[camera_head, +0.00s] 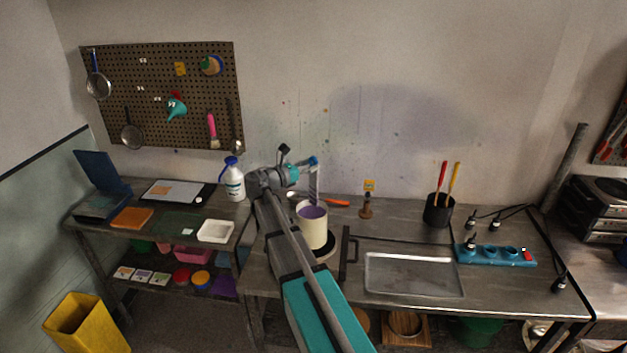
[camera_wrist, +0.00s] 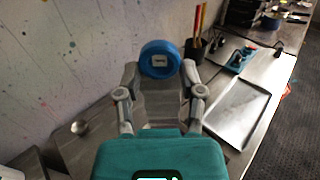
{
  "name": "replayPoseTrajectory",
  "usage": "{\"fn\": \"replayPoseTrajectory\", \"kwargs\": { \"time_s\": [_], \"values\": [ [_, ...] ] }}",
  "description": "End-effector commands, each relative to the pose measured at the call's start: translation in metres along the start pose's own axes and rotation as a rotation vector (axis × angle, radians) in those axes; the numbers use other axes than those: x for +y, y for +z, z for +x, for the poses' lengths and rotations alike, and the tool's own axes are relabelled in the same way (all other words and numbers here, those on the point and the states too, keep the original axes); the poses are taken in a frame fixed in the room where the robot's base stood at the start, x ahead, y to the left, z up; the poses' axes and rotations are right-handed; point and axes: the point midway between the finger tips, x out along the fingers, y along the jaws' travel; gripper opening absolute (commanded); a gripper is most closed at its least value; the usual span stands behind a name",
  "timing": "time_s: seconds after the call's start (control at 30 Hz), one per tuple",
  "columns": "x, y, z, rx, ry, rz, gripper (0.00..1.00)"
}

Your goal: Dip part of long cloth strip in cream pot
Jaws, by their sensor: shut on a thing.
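The cream pot (camera_head: 313,235) stands upright on the middle bench, with purple liquid (camera_head: 312,212) inside its mouth. My gripper (camera_head: 311,163) is above the pot and shut on a blue round piece (camera_wrist: 160,60), which sits between the fingertips in the wrist view (camera_wrist: 160,78). The long cloth strip (camera_head: 319,185) looks pale and narrow and hangs from the blue piece down towards the pot's mouth. Its lower end is near the rim; I cannot tell whether it touches the liquid. The wrist view does not show the pot clearly.
A metal tray (camera_head: 413,274) lies right of the pot, beside a dark handled frame (camera_head: 348,250). A white bottle (camera_head: 233,182) stands to the left. A black tool cup (camera_head: 438,211) and a blue socket strip (camera_head: 495,255) are farther right. Bare bench (camera_head: 405,223) lies behind the tray.

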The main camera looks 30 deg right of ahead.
Motion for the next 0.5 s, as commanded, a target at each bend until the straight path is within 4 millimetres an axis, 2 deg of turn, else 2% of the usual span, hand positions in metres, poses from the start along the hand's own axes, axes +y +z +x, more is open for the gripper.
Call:
{"fn": "replayPoseTrajectory", "kwargs": {
  "time_s": [0.5],
  "values": [
    [0.000,0.035,0.000,0.000,0.000,0.000,0.12]
  ]
}}
